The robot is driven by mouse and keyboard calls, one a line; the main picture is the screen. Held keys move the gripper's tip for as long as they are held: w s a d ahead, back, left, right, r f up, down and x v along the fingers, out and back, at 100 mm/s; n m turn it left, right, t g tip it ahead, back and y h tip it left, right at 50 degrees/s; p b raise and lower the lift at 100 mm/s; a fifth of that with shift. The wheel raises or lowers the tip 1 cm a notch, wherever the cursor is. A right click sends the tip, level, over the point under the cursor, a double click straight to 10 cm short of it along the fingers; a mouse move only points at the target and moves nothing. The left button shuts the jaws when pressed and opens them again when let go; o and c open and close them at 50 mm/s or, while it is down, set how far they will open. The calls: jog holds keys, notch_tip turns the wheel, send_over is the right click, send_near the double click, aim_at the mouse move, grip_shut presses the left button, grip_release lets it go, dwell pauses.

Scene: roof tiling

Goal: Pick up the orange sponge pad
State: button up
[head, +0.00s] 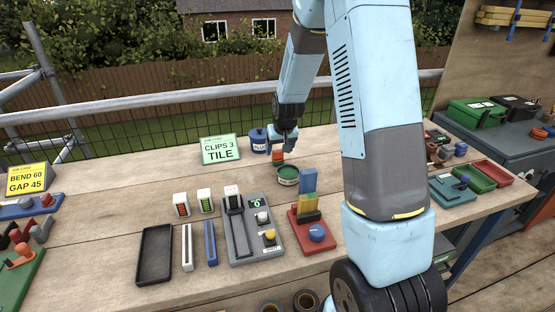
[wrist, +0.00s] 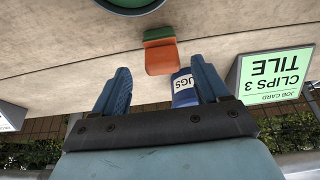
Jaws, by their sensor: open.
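The orange sponge pad (wrist: 161,61) is a small block with a green layer along one side, standing on the wooden bench. In the wrist view it is ahead of my gripper (wrist: 161,84), roughly centred between the fingers. The fingers are open and nothing is between their tips. In the head view the pad (head: 277,155) shows small and orange just below my gripper (head: 284,143), partly hidden by it.
A green-topped round tin (head: 288,175) stands just in front of the pad. A blue tub (head: 258,141) is close behind on the left, near the right finger in the wrist view. A green job card (head: 221,149) stands further left.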

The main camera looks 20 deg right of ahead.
aim_at(278, 151)
jog(key=shift+a+x, duration=0.2)
jog(key=shift+x, duration=2.4)
jog(key=shift+c, duration=0.3)
jog(key=c, duration=1.1)
jog(key=shift+r, duration=0.15)
